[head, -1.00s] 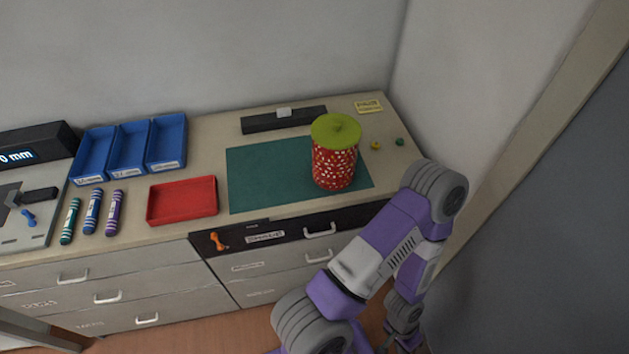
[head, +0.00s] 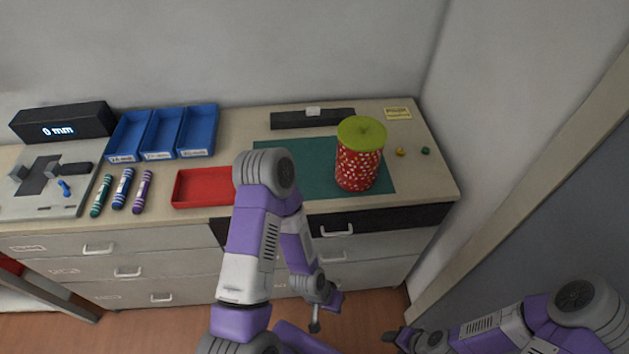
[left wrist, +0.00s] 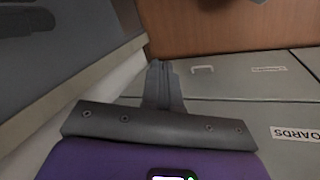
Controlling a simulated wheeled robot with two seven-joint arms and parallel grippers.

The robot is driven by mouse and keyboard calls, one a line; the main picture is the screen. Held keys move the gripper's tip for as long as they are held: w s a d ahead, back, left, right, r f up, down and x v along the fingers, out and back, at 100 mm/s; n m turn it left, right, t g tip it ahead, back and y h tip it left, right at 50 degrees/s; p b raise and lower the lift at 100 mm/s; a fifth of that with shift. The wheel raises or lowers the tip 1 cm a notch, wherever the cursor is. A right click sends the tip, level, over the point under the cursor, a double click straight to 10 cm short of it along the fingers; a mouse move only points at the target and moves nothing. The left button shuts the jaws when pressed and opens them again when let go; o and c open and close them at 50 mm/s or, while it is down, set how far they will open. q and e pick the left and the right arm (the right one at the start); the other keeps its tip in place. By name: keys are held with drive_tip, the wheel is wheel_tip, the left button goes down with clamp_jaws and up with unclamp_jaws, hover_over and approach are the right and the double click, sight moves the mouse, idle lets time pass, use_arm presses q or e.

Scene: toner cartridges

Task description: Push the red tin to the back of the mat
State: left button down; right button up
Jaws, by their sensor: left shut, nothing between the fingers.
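The red tin (head: 358,168) with white speckles and a yellow-green lid stands upright on the right part of the green mat (head: 308,180) in the head view, its base nearer the mat's front edge. My left gripper (head: 314,326) hangs low in front of the drawers, well below the counter top and apart from the tin. It is shut and empty; its fingers also show in the left wrist view (left wrist: 158,72), with drawer fronts beyond. My right gripper (head: 391,338) is low at the bottom of the head view, too small to read. My left arm hides the mat's front left corner.
A red tray (head: 204,188) lies left of the mat, with blue bins (head: 163,134) behind. A dark bar (head: 290,119) lies behind the mat. A yellow knob (head: 400,152) and a green knob (head: 426,151) sit right of the tin. A wall stands close behind.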

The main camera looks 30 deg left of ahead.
use_arm(q)
drive_tip(key=w+a+r+m+t+p, duration=0.25)
drive_tip(key=w+r+m+t, duration=0.2)
drive_tip(key=r+m, duration=0.3)
drive_tip(key=w+a+r+m+t+p, duration=0.2)
drive_tip(key=w+a+r+m+t, duration=0.2)
drive_tip(key=r+m+t, duration=0.3)
drive_tip(key=w+a+r+m+t+p, duration=0.2)
drive_tip(key=w+a+r+m+t, duration=0.25)
drive_tip(key=r+m, duration=0.35)
drive_tip(key=b, duration=0.9)
approach(352, 175)
drive_tip(key=d, duration=0.3)
drive_tip(key=shift+n, duration=0.35)
drive_tip(key=w, duration=0.5)
drive_tip(key=shift+w+a+f+p, duration=0.1)
drive_tip(key=shift+a+p, duration=0.1)
drive_tip(key=shift+p, duration=0.15)
drive_tip(key=shift+w+a, duration=0.35)
drive_tip(key=shift+w, duration=0.2)
drive_tip(key=shift+f, duration=0.1)
